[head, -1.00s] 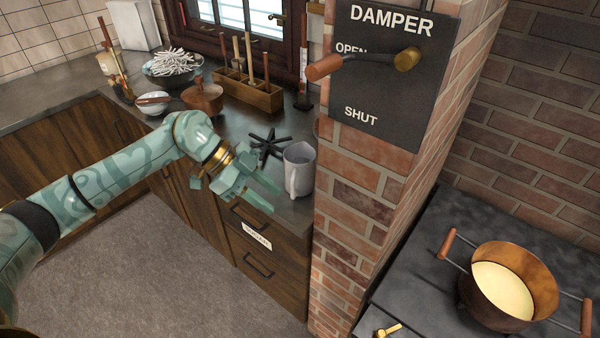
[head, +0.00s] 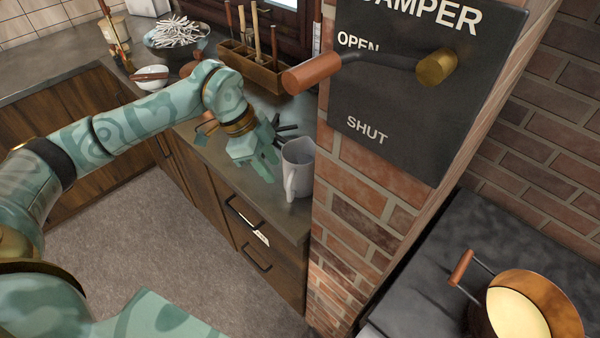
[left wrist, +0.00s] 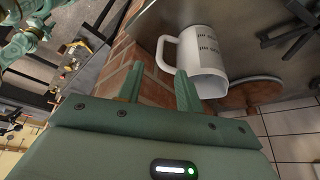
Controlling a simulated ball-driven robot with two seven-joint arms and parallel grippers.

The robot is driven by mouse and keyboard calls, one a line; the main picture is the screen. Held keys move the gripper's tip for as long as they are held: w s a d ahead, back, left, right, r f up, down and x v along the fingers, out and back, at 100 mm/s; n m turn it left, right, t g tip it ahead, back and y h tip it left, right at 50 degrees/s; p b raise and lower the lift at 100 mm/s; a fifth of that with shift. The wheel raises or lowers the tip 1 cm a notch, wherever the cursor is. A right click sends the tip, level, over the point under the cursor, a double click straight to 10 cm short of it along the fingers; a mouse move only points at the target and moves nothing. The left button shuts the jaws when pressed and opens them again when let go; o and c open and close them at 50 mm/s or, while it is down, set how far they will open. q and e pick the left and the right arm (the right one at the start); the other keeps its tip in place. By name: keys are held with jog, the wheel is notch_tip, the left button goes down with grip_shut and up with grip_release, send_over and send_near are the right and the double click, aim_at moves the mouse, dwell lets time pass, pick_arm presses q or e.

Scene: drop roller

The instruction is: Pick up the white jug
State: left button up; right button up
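The white jug (head: 298,167) stands upright on the grey counter near the brick pillar. In the left wrist view the white jug (left wrist: 203,62) shows its handle, which points toward the brick side, and dark lettering on its wall. My left gripper (head: 268,148) is just left of the jug in the head view. In the left wrist view its two fingers (left wrist: 158,92) are apart with nothing between them, and one fingertip is close to the jug's handle. I cannot tell whether it touches. My right gripper is not in view.
A black star-shaped trivet (head: 288,128) lies behind the gripper. A brick pillar (head: 360,205) with the damper lever (head: 313,73) rises right of the jug. A wooden utensil box (head: 252,72) and a bowl of white sticks (head: 178,36) stand farther back. A copper pot (head: 535,305) is at lower right.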

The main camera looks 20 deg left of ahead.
aim_at(297, 176)
pick_arm(q)
jog(key=x, duration=0.3)
jog(key=b+x, duration=0.1)
jog(key=x, duration=0.6)
jog(key=shift+a+f+b, duration=0.1)
jog(key=shift+a+b, duration=0.15)
jog(key=shift+b, duration=0.05)
grip_shut()
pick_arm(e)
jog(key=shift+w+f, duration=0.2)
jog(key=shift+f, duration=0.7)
